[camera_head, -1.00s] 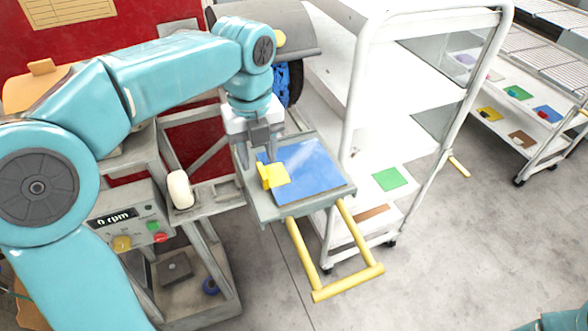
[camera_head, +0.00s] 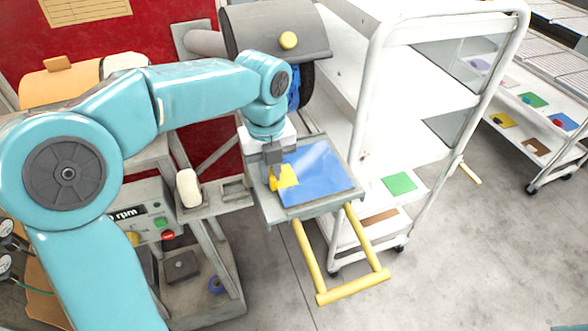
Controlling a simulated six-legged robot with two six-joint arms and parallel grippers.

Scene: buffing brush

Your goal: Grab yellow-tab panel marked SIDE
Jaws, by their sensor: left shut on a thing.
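A blue panel (camera_head: 318,174) with a yellow tab (camera_head: 287,178) on its left edge lies on a grey tray (camera_head: 338,208) with a yellow tube handle. No SIDE lettering can be read from here. My left gripper (camera_head: 273,180) comes down from above at the tray's left side and is shut on the yellow tab. The panel still lies flat on the tray. My right gripper is not in view.
A grey-hooded buffing machine (camera_head: 272,32) stands behind the tray. A control box (camera_head: 145,222) and a white block (camera_head: 188,188) are to the left. A white cart (camera_head: 440,100) stands close on the right. Bare floor (camera_head: 450,270) lies at front right.

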